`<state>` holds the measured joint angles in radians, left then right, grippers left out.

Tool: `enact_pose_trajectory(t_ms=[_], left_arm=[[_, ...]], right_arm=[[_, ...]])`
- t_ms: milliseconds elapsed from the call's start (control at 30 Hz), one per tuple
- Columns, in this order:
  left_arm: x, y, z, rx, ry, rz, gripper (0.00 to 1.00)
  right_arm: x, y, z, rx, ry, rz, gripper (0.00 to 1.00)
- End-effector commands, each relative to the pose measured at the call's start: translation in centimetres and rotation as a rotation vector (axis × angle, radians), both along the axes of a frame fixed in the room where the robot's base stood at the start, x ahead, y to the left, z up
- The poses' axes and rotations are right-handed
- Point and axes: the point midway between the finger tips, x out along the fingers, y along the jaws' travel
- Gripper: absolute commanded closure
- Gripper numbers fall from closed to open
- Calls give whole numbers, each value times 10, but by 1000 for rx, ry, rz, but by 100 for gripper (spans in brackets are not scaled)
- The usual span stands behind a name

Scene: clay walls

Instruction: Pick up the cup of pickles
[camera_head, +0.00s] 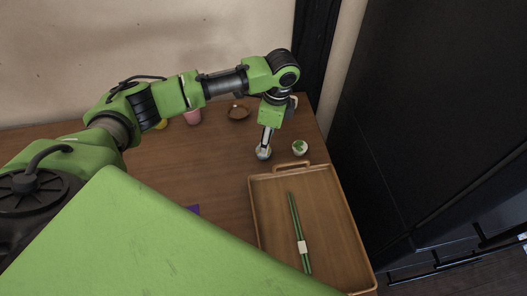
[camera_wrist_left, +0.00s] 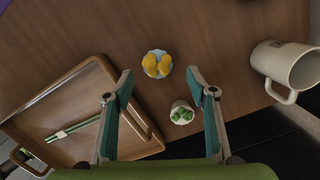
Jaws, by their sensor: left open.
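The cup of pickles (camera_head: 300,148), a small pale cup with green pieces in it, stands on the table just beyond the tray's handle. In the left wrist view the cup of pickles (camera_wrist_left: 181,113) shows between my fingers, nearer the right one. My left gripper (camera_head: 265,143) reaches down to the left of the cup. Its fingers are spread and empty in the left wrist view (camera_wrist_left: 159,74). A small pale blue dish with yellow pieces (camera_wrist_left: 157,64) lies between the fingertips in that view; whether they touch it I cannot tell. My right gripper is not in view.
A wooden tray (camera_head: 256,205) holds green chopsticks (camera_head: 297,222) with a white band. A brown dish (camera_head: 238,113) and a pink cup (camera_head: 193,117) stand further back. Black cabinets (camera_head: 430,120) rise at the right.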

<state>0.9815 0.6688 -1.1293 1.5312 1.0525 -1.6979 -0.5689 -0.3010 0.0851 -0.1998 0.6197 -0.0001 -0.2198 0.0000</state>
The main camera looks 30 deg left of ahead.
Motion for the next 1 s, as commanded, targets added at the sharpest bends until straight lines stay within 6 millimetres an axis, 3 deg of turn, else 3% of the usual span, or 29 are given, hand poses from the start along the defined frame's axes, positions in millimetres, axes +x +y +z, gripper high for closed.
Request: enact_pose_trajectory(t_ms=[300,600,733,1000], left_arm=[[-6,6,-43,1,2,1,48],[-6,7,-48,1,1,0,48],[-6,7,-48,1,1,0,82],[-6,7,-47,1,0,0,82]], right_arm=[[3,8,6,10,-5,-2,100],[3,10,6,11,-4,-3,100],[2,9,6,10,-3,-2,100],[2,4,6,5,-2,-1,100]])
